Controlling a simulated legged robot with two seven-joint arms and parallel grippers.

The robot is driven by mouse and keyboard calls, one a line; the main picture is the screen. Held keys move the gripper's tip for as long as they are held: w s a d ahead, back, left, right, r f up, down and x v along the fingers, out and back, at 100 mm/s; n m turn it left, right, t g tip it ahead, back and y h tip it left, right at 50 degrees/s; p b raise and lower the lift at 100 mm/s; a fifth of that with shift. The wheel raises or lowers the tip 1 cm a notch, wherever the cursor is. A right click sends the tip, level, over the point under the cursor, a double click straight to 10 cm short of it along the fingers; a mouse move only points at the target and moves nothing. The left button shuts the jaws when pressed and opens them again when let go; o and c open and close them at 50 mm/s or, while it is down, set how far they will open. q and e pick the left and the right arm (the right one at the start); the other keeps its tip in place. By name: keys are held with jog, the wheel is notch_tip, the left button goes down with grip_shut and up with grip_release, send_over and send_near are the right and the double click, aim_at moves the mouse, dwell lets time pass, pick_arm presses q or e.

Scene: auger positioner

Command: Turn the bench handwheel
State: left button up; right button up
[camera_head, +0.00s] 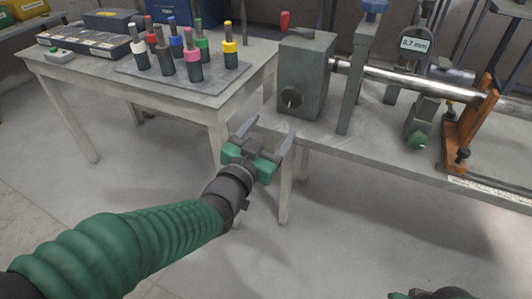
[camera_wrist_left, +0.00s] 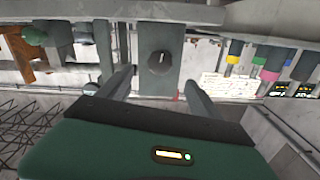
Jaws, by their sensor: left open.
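A grey block-shaped housing (camera_head: 307,80) stands at the left end of the right bench. On its front face is a dark round fitting (camera_head: 291,97), which also shows ahead in the left wrist view (camera_wrist_left: 160,62); no other handwheel is clear. My left gripper (camera_head: 270,129) is open and empty, below and in front of the housing, near the bench edge. In the left wrist view its two fingers (camera_wrist_left: 160,80) stand apart, on either side of and below the round fitting, not visibly touching it. Green and dark parts, probably my right gripper (camera_head: 440,294), show at the bottom edge; its fingers are hidden.
A horizontal metal shaft (camera_head: 400,78) runs right from the housing, past a gauge reading 0.7 mm (camera_head: 415,44) and an orange bracket (camera_head: 468,125). A red-knobbed lever (camera_head: 285,20) tops the housing. The left table (camera_head: 215,100) holds several colour-capped tools. Floor in front is clear.

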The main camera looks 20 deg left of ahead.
pick_arm(q)
jog(key=shift+s+r+b, duration=0.1)
jog(key=shift+s+b, duration=0.55)
jog(key=shift+s, duration=0.55)
pick_arm(e)
jog(key=shift+s+x, duration=0.25)
jog(key=shift+x, duration=0.95)
